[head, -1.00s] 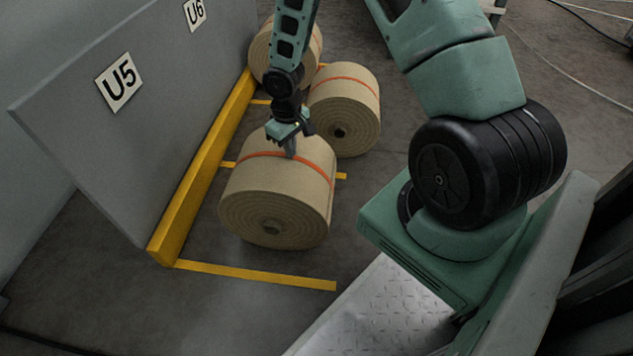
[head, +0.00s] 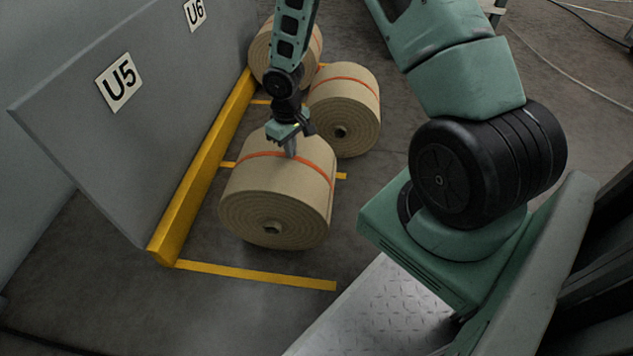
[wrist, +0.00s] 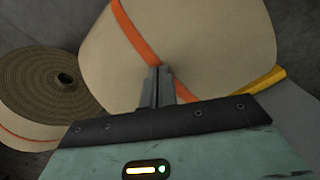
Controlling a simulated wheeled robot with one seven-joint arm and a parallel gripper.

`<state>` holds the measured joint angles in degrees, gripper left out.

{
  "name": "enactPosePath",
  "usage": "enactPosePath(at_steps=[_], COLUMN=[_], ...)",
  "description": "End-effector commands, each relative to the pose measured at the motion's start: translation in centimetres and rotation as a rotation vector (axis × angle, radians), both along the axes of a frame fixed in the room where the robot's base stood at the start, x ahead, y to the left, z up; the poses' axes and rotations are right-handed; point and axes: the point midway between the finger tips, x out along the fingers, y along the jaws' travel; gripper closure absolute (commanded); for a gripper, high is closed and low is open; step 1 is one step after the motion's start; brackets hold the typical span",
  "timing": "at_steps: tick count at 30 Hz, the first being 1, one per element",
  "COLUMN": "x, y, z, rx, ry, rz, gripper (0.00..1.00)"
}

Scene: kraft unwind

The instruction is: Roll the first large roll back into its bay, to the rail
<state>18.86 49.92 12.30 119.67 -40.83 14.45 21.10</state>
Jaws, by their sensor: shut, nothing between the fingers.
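A large kraft roll (head: 275,185) with an orange band lies on its side on the floor in the U5 bay, its coiled end facing the camera. It stands between two yellow floor lines, a little to the right of the yellow rail (head: 195,180), with a narrow strip of floor showing at the near end. My gripper (head: 291,150) is shut and empty, pointing down at the top of this roll by the orange band. In the wrist view the shut fingers (wrist: 157,85) overlap the roll (wrist: 200,50); whether they touch it is hard to tell.
A second roll (head: 345,105) lies behind and to the right, and a third (head: 275,60) lies farther back by the rail. A grey panel (head: 150,110) with U5 and U6 signs stands behind the rail. The floor in front of the near yellow line (head: 255,275) is clear.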

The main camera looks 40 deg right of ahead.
Motion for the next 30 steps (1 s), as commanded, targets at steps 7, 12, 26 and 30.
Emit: enactPosePath(at_steps=[7,12,26,30], x=[-0.2,-0.2,0.5,1.2], y=[0.0,0.0,0.5,1.0], z=[-0.3,-0.3,-0.3,-0.4], rx=[0.0,0.0,0.0,0.0], ry=[0.004,0.004,0.005,0.004], rz=[0.0,0.0,0.0,0.001], gripper=[1.0,1.0,1.0,1.0])
